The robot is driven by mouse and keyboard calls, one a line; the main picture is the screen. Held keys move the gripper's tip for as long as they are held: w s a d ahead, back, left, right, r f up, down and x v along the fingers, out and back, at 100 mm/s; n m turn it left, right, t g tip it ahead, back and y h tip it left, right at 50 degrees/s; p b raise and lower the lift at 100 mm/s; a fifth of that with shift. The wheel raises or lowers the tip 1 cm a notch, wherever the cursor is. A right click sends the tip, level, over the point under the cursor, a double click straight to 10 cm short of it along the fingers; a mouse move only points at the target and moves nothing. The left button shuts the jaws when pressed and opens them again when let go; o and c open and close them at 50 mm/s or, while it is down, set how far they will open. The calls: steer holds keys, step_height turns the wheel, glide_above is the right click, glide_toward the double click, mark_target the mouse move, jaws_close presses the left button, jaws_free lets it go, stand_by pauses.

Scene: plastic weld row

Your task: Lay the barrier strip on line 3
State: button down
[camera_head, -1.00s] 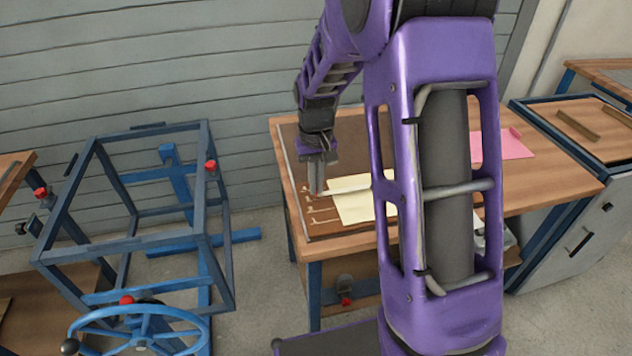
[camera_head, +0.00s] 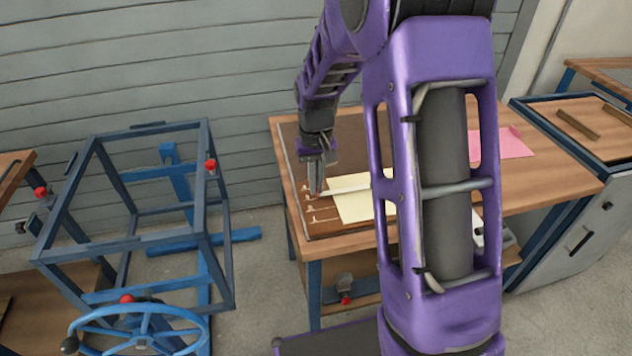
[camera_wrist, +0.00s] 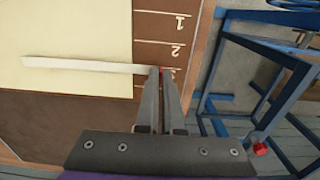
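The barrier strip (camera_wrist: 90,65) is long, narrow and white. In the wrist view it runs left from my fingertips across a pale yellow sheet; in the head view it shows as a thin light bar (camera_head: 345,190). My gripper (camera_wrist: 161,72) has its fingers close together around the strip's right end, with a bit of red between the tips. In the head view my gripper (camera_head: 316,192) is low over the board's left part. Lines numbered 1 (camera_wrist: 180,21) and 2 (camera_wrist: 175,50) are visible; the line below them is partly hidden by my fingers.
The yellow sheet (camera_head: 352,207) lies on the brown board (camera_head: 325,231) on the wooden bench. A pink sheet (camera_head: 513,144) lies farther right. A blue frame (camera_head: 215,255) with a handwheel (camera_head: 140,330) stands left of the bench, with a floor gap between.

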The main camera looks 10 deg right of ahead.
steer(key=shift+f, duration=0.3)
stand_by(0.4)
steer(key=c, duration=1)
jaws_free()
steer(key=shift+o, duration=0.3)
steer(key=o, duration=0.4)
steer(key=shift+c, duration=0.2)
steer(key=shift+r, duration=0.15)
steer(key=shift+r+p, duration=2.6)
steer(key=shift+r, duration=0.8)
